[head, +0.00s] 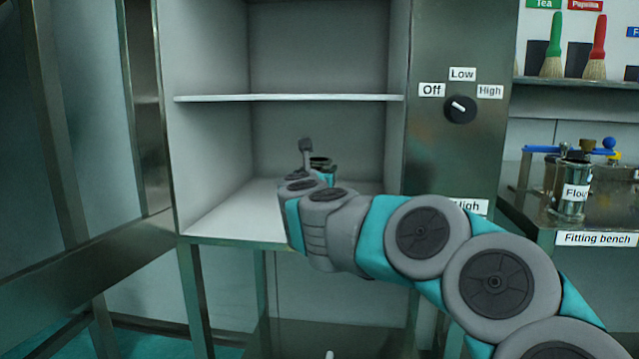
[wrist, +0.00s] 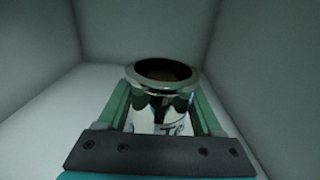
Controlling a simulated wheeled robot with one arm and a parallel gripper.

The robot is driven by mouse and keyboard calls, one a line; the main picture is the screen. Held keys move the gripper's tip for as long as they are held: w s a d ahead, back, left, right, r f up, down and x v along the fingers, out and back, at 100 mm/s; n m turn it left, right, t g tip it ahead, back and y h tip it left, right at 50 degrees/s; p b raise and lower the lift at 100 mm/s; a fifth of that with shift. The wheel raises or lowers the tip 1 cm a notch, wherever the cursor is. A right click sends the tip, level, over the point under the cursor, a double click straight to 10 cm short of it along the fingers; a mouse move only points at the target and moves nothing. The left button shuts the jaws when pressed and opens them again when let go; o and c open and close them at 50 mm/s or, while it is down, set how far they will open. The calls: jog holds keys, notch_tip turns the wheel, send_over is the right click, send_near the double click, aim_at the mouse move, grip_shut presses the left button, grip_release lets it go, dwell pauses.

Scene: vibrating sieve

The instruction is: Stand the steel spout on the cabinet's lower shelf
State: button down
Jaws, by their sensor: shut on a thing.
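The steel spout (wrist: 165,105) is a shiny metal cylinder with a wide rim and a dark open top. In the wrist view it stands upright between the two fingers of my gripper (wrist: 162,112), which is shut on it. My gripper reaches into the open cabinet, over the lower shelf (head: 232,212) and below the upper shelf (head: 290,98). I cannot tell whether the spout's base touches the lower shelf.
A steel panel with a dial (head: 460,109) stands right of the cabinet opening. A fitting bench (head: 600,239) with a labelled metal piece (head: 568,200) is at the right. The lower shelf's left part is clear.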

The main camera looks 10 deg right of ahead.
jog(key=shift+w+d+f, duration=0.1)
jog(key=shift+w+f, duration=0.2)
jog(key=shift+f, duration=0.3)
jog(key=shift+w+f, duration=0.35)
jog(key=shift+f, duration=0.25)
jog(key=shift+w+d+f, duration=0.1)
jog(key=shift+w+f, duration=0.2)
jog(key=shift+f, duration=0.3)
jog(key=shift+f+b, duration=0.2)
jog(key=shift+b, duration=0.1)
jog(key=shift+c, duration=0.2)
grip_release()
jog(key=shift+r, duration=0.15)
jog(key=v, duration=1.2)
jog(key=shift+b, duration=0.35)
